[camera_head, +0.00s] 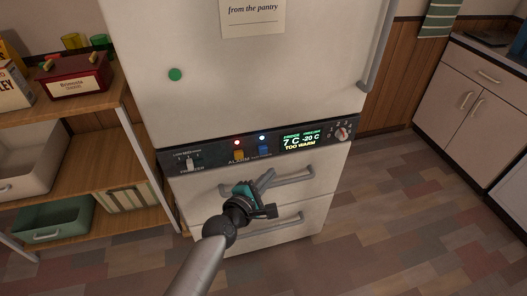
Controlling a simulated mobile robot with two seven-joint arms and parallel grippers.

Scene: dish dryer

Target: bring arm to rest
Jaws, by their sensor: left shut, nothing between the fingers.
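My left arm comes in from the bottom and its gripper (268,176) is shut and empty. It shows in front of the upper drawer of a white fridge (170,115), close to that drawer's grey handle (294,177). I cannot tell whether the gripper touches the drawer or handle. My right gripper is not in view.
The fridge's dark control panel (215,156) has a lit display (301,141) reading "TOO WARM", switches and a knob (342,134). A wooden shelf (95,113) with boxes and bins stands at left. Cabinets (465,105) stand at right. The tiled floor (400,210) between is clear.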

